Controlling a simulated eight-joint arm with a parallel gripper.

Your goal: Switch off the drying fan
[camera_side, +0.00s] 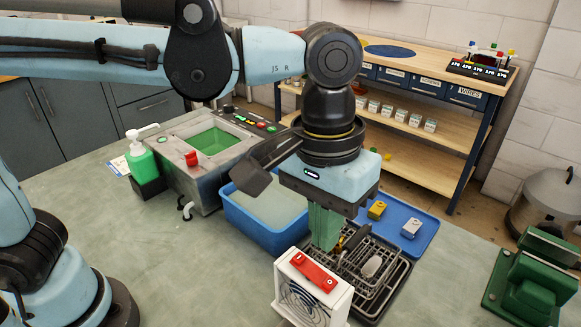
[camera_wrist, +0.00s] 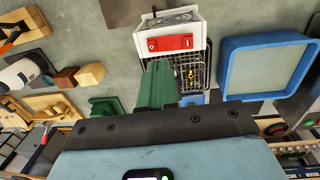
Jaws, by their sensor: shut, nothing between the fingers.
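The drying fan is a white box (camera_side: 341,299) with a dark spiral grille, standing at the front of the bench in the side view. A red rocker switch (camera_side: 314,271) with two white marks lies on its top. In the wrist view the fan (camera_wrist: 139,38) is at the top, with the red switch (camera_wrist: 170,43) facing me. Which side of the rocker is pressed is too small to tell. My gripper (camera_side: 325,247) has green fingers, shut and empty, pointing down just behind the fan and above the rack. In the wrist view the fingertips (camera_wrist: 159,64) appear just below the switch; contact is not visible.
A black wire rack (camera_side: 392,277) with small items stands beside the fan. A blue tub (camera_side: 240,222) is to its left and a blue tray (camera_side: 427,229) with two small blocks behind. A green vise-like block (camera_side: 533,280) is at right.

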